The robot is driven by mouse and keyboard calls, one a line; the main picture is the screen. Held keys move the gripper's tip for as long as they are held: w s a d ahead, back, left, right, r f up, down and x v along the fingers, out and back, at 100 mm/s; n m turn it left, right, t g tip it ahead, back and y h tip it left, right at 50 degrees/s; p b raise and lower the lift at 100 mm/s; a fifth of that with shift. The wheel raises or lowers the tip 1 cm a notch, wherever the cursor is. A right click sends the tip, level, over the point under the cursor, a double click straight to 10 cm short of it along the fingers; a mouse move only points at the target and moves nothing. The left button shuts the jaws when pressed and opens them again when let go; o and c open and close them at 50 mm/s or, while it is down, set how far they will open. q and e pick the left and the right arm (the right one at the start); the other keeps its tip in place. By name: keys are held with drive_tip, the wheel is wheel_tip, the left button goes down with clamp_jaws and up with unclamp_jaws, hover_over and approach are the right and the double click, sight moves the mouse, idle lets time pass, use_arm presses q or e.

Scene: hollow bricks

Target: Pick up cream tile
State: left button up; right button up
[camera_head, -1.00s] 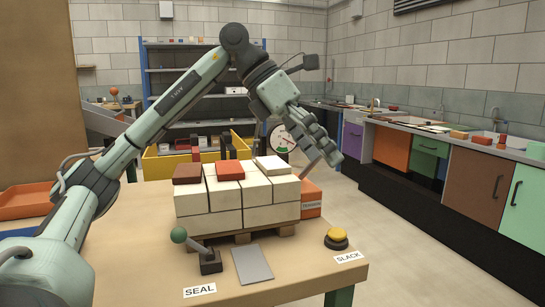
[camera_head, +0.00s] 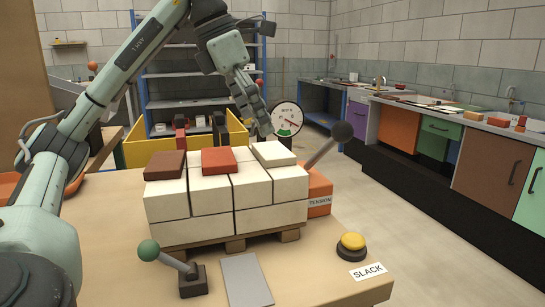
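The cream tile (camera_head: 273,153) lies flat on top of the right part of a stack of cream hollow bricks (camera_head: 210,200). A red tile (camera_head: 218,160) lies at the middle of the stack top, and a brown tile (camera_head: 166,165) at its left. My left gripper (camera_head: 262,128) hangs just above and behind the cream tile, pointing down. A gap seems to remain between its fingers and the tile. The fingers are seen from the side, so their opening is unclear. My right gripper is out of view.
The stack stands on a small wooden pallet (camera_head: 236,245) on the table. A green-knobbed lever (camera_head: 149,250), a grey plate (camera_head: 246,280) and a yellow button (camera_head: 352,242) are in front. An orange tension box (camera_head: 318,190) with a black-knobbed lever (camera_head: 342,132) and a gauge (camera_head: 286,118) stand right and behind.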

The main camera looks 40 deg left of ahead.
sight(271, 149)
use_arm(q)
drive_tip(key=x, duration=0.4)
drive_tip(key=shift+w+d+f, duration=0.15)
drive_tip(key=shift+w+f, duration=0.05)
drive_tip(key=c, duration=1.1)
drive_tip(key=shift+r, duration=0.15)
